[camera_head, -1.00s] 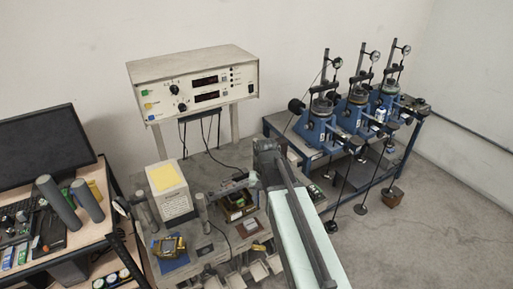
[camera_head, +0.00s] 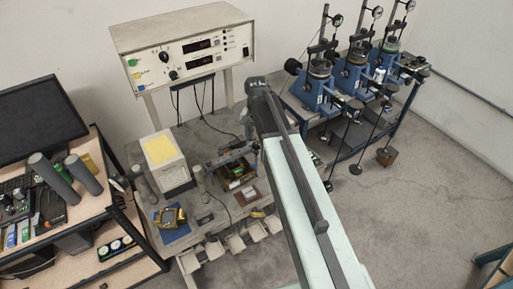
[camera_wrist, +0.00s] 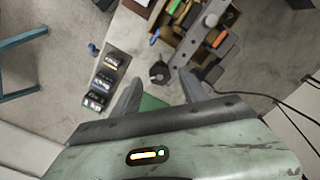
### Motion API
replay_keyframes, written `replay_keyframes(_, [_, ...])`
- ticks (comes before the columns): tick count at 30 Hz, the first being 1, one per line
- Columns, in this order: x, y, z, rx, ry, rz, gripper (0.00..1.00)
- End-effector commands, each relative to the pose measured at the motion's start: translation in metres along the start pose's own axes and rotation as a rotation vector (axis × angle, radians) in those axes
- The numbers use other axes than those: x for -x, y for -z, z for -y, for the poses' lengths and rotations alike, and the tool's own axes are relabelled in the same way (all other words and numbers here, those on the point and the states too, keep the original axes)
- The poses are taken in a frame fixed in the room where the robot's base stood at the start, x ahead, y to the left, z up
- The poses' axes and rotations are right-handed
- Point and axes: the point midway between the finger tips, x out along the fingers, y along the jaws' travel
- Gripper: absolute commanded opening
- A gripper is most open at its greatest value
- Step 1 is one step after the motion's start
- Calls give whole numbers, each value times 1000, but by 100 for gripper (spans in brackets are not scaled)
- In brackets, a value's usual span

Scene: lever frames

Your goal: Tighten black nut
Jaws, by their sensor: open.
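In the wrist view my gripper (camera_wrist: 160,79) is open, with its two grey fingers spread apart. A small black round part, likely the black nut (camera_wrist: 158,71), shows between and just beyond the fingertips, at the lower end of a grey metal bar (camera_wrist: 198,32). I see no contact between it and the fingers. The distance to it cannot be told. In the head view my arm reaches over the grey workbench, and its bent end hides part of the bench. The nut cannot be made out there.
A box with orange and yellow items (camera_wrist: 182,18) lies beyond the bar. Several small dark labelled blocks (camera_wrist: 115,60) lie to the left. In the head view a control panel (camera_head: 185,52) stands behind the bench, and blue machines (camera_head: 318,85) stand at the right.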

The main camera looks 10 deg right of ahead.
Motion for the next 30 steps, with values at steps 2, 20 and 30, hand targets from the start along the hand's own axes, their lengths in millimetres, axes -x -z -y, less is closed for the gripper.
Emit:
replay_keyframes(2, [-18, 0, 0, 0, 0, 0, 52])
replay_keyframes(20, [-19, 0, 0, 0, 0, 0, 0])
replay_keyframes(30, [-19, 0, 0, -75, 0, 0, 0])
